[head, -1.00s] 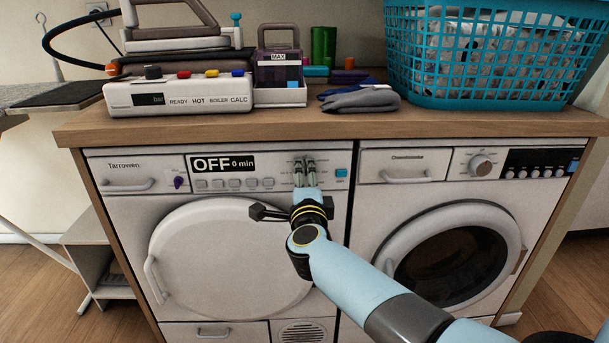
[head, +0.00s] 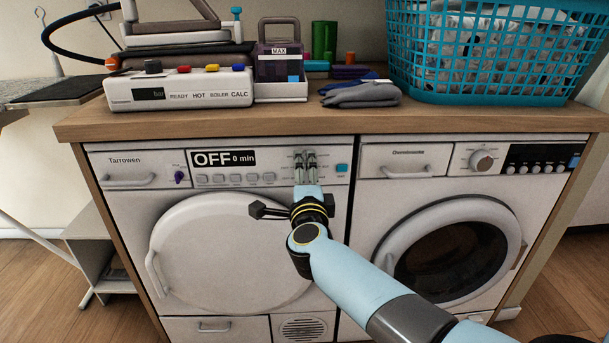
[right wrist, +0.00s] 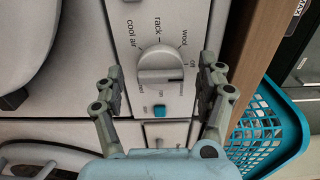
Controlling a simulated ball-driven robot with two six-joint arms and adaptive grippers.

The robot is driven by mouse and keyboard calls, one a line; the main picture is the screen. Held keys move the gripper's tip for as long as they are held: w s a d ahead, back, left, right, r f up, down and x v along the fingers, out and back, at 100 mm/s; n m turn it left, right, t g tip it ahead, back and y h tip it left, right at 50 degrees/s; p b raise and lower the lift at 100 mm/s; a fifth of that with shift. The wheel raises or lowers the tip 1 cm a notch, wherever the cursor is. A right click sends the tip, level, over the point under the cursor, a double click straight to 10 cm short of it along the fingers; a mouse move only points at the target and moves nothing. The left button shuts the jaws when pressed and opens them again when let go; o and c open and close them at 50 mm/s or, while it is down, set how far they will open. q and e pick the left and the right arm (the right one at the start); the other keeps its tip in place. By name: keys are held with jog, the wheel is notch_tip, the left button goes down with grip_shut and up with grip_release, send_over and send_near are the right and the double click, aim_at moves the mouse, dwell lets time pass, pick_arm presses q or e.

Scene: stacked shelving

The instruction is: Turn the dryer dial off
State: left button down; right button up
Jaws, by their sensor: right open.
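The dryer (head: 130,220) is the left white machine, and its display (head: 224,158) reads OFF 0 min. In the right wrist view, the round silver dial (right wrist: 160,65) lies between and ahead of my fingers, its raised grip running across the picture. Printed labels around it include cool air, rack and wool. My right gripper (head: 306,158) is in front of the panel in the head view and covers most of the dial there. In the right wrist view its fingers (right wrist: 158,85) are spread and hold nothing. My left gripper is out of view.
A blue-green button (head: 341,168) sits beside the dial. A washer (head: 375,220) with its own knob (head: 482,161) stands to the right. The wooden top (head: 200,124) carries a steam iron station (head: 180,88), folded cloths (head: 362,95) and a teal basket (head: 490,85).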

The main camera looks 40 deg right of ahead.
jog(key=v, duration=1.1)
jog(key=shift+s, duration=0.15)
jog(key=s+a+f+n+g+y, duration=0.1)
jog(key=s+f+n+g+y, duration=0.15)
jog(key=s+f+n, duration=0.55)
jog(key=s+f+n+g+y, duration=0.1)
jog(key=s+f+n+y, duration=0.2)
jog(key=f, duration=0.9)
jog(key=s+a+f+n+g+y, duration=0.15)
jog(key=s+f+n, duration=0.25)
jog(key=s+f, duration=0.45)
jog(key=s+d+f+n+g+y, duration=0.1)
jog(key=s+f+n+g, duration=0.3)
jog(key=s, duration=1)
jog(key=s+d+f+n+g, duration=0.3)
jog(key=s+f+n+g, duration=0.2)
jog(key=s+f, duration=0.6)
jog(key=s, duration=0.3)
jog(key=shift+s+n+g+y, duration=0.2)
jog(key=shift+n+g+y, duration=0.1)
jog(key=shift+y, duration=0.1)
